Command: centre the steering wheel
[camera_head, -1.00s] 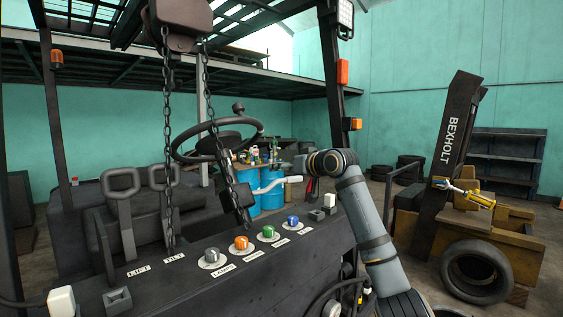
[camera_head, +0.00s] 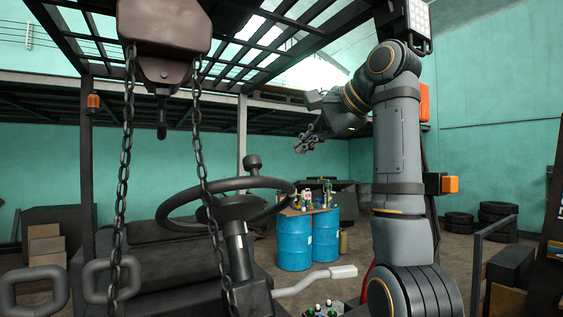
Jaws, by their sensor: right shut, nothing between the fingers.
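The black steering wheel (camera_head: 238,207) stands left of centre on its tilted column. A spinner knob (camera_head: 253,163) rises from the far side of its rim. A hanging chain crosses in front of the wheel. My right arm reaches up from the lower right, and my right gripper (camera_head: 308,143) is raised above and to the right of the wheel. It is shut and empty, apart from the rim and knob. My left gripper is out of view.
A brown hoist block (camera_head: 165,27) hangs at upper left with two chains (camera_head: 126,170) in front of the cab. A light-grey lever (camera_head: 318,281) sticks out right of the column. Blue drums (camera_head: 294,243) carrying bottles stand behind. A dark post rises behind my right arm.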

